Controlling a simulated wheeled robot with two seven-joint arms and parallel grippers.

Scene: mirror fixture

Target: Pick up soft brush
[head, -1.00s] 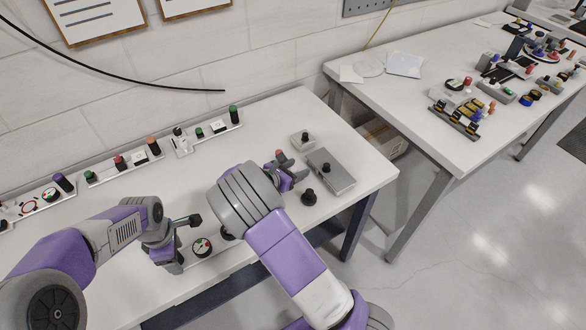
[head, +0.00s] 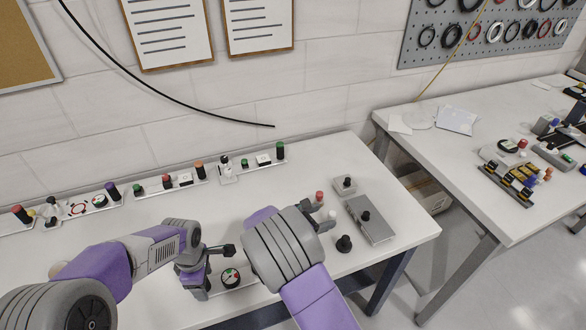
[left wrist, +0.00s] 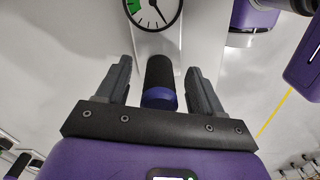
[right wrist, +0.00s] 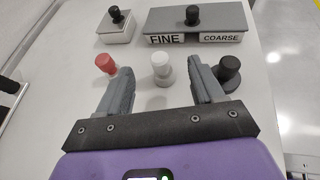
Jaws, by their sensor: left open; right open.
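No thing is clearly recognisable as a soft brush; I cannot tell which one it is. My right gripper (head: 322,214) is open over the table near the grey box. In the right wrist view, a white knob-like piece (right wrist: 161,68) stands just beyond and between the open fingers (right wrist: 160,68). A red-topped piece (right wrist: 107,66) is by the left finger and a black knob (right wrist: 229,72) by the right. My left gripper (head: 213,260) is open near a round gauge (head: 230,276).
A grey box labelled FINE and COARSE (right wrist: 200,22) and a small white block with a black knob (right wrist: 117,25) stand ahead of the right gripper. Plates with several coloured knobs line the wall, including one plate (head: 188,182). A second table (head: 440,150) is at right.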

